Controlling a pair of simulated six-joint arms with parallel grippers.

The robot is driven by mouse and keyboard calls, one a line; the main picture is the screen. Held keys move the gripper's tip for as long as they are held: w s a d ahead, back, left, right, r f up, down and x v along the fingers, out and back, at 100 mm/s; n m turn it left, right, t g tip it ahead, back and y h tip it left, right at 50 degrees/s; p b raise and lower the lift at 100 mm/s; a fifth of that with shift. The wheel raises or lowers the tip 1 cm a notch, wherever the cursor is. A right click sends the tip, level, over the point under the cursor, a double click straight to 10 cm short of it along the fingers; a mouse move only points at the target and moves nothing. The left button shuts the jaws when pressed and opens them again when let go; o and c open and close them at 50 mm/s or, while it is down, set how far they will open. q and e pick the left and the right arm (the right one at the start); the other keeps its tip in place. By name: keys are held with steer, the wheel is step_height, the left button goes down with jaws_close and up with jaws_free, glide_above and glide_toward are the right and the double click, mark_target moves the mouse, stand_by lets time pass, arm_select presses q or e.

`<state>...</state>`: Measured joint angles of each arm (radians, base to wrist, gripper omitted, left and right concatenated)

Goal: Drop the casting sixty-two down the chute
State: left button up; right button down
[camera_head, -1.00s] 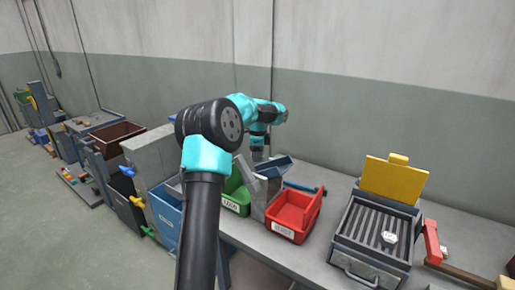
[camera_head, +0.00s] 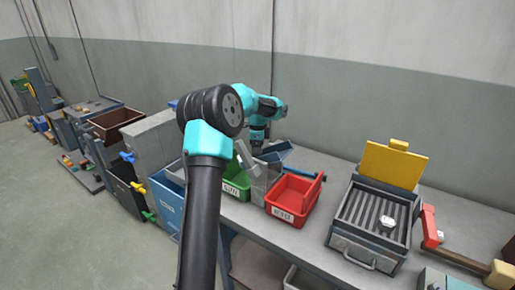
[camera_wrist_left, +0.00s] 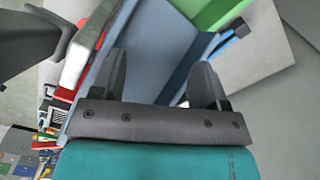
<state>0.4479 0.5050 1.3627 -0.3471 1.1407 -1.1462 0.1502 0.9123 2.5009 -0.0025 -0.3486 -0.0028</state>
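A small pale casting (camera_head: 387,222) lies on the dark slatted rack of an open grey box (camera_head: 340,243) at the right. Its number is too small to read. A grey and blue metal chute (camera_head: 264,180) stands between a green bin and a red bin. My left gripper (camera_head: 257,143) hangs just behind the chute's top, its fingertips partly hidden in the head view. In the left wrist view its two fingers (camera_wrist_left: 160,80) are apart with nothing held between them, over a blue surface. My right gripper is in neither view.
The red bin (camera_head: 294,198) and green bin (camera_head: 236,183) flank the chute on the bench. The box's yellow lid (camera_head: 392,165) stands raised. A red-headed hammer (camera_head: 470,260) lies to its right. Tall bins (camera_head: 165,201) stand left of the bench.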

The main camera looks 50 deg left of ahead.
arm_select(q)
steer(key=shift+o, duration=0.4)
step_height(320, 180, up, 18)
steer(key=shift+f, duration=0.25)
stand_by(1.6)
